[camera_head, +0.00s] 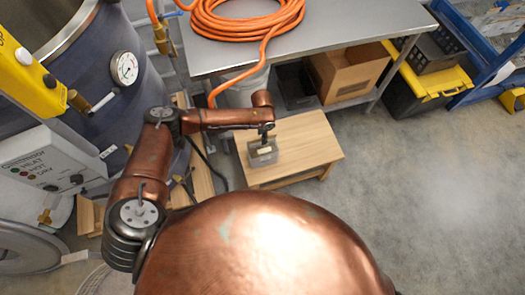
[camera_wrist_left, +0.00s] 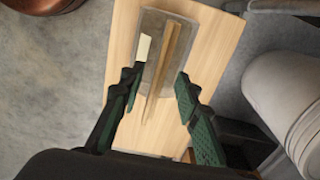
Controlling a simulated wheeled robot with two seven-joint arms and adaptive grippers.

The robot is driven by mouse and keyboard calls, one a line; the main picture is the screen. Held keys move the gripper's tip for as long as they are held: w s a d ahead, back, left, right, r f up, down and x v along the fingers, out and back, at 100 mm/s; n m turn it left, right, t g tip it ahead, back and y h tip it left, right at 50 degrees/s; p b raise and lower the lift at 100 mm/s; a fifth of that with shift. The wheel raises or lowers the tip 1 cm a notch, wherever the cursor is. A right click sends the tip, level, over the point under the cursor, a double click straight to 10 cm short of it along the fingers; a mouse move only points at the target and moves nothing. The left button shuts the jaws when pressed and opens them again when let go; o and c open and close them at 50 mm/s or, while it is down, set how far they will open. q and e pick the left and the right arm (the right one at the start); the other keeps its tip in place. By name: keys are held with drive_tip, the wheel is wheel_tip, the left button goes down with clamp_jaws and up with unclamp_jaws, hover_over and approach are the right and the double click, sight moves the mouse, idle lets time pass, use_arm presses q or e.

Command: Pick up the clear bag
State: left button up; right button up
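The clear bag (camera_head: 264,155) is a small greyish, see-through packet on a light wooden table (camera_head: 310,143). In the left wrist view the bag (camera_wrist_left: 183,52) shows a long tan strip along its middle and a small white label at its left. My left gripper (camera_head: 266,130) is just above the bag. In the left wrist view my left gripper (camera_wrist_left: 158,78) is open, with one dark green finger on each side of the bag's near part. I cannot tell whether a finger touches it. My right gripper is not in view.
A metal bench (camera_head: 330,22) with a coiled orange hose (camera_head: 235,28) stands behind. A cardboard box (camera_head: 347,72) sits on its lower shelf. A white bucket (camera_head: 243,88) is behind the wooden table. A large dark tank (camera_head: 115,105) is at the left. The floor at right is clear.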

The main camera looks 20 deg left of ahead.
sight(263, 149)
use_arm(q)
wheel_tip(263, 149, down, 4)
drive_tip(key=shift+r+b, duration=0.1)
drive_tip(key=shift+b, duration=0.25)
drive_tip(key=shift+r, duration=0.1)
drive_tip(key=shift+c, duration=0.4)
clamp_jaws()
drive_tip(key=shift+d, duration=0.1)
drive_tip(key=shift+w+r, duration=0.1)
